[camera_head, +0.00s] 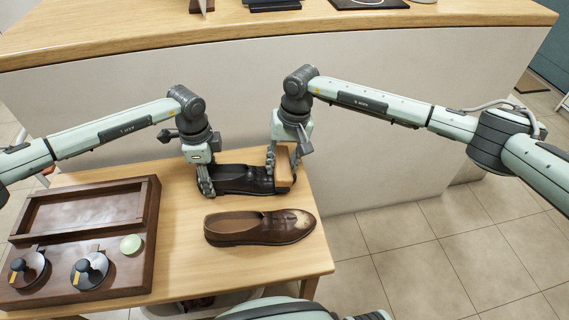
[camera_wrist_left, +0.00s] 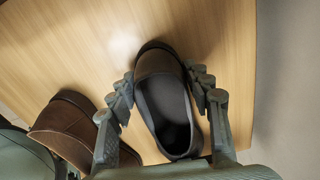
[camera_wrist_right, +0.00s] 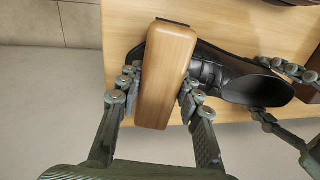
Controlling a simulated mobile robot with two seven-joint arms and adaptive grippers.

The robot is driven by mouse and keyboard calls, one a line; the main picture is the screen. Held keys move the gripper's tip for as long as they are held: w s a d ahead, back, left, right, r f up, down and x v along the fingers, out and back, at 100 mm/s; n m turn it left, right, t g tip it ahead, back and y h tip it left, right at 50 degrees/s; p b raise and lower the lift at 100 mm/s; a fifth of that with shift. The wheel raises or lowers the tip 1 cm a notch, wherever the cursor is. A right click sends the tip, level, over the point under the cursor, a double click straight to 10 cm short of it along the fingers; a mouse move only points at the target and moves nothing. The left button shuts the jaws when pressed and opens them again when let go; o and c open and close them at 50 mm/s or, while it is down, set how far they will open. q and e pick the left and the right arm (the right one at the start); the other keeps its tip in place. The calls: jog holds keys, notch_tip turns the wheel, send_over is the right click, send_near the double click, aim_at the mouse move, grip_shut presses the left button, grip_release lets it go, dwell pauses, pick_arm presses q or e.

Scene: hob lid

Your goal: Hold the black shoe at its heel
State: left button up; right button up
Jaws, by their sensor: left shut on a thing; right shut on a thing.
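The black shoe (camera_head: 240,177) lies on the wooden table with its heel to the left. My left gripper (camera_head: 207,184) is shut on its heel; in the left wrist view (camera_wrist_left: 160,75) the fingers sit on either side of the shoe's open heel (camera_wrist_left: 157,62). My right gripper (camera_head: 282,168) is shut on a wooden-backed brush (camera_head: 284,168), with a finger on each long side in the right wrist view (camera_wrist_right: 160,80). The brush lies over the black shoe's toe end and hides part of it; I cannot tell whether they touch.
A brown shoe (camera_head: 260,227) with a pale dull toe patch lies in front of the black one. A dark wooden tray (camera_head: 150,205) on the left holds two round knobbed items and a pale green disc (camera_head: 131,244). A white-sided counter (camera_head: 350,130) stands close behind the table.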

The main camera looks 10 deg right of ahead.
pick_arm(q)
jog(key=shift+d, duration=0.15)
pick_arm(e)
jog(key=shift+s+a, duration=0.1)
jog(key=shift+a, duration=0.35)
jog(key=shift+r, duration=0.2)
jog(key=shift+d+r, duration=0.25)
jog(key=shift+r, duration=0.8)
jog(key=shift+d+r, duration=0.25)
jog(key=shift+r, duration=0.85)
jog(key=shift+d+r, duration=0.25)
jog(key=shift+r, duration=0.8)
pick_arm(q)
jog(key=shift+a, duration=0.2)
jog(key=o, duration=1.1)
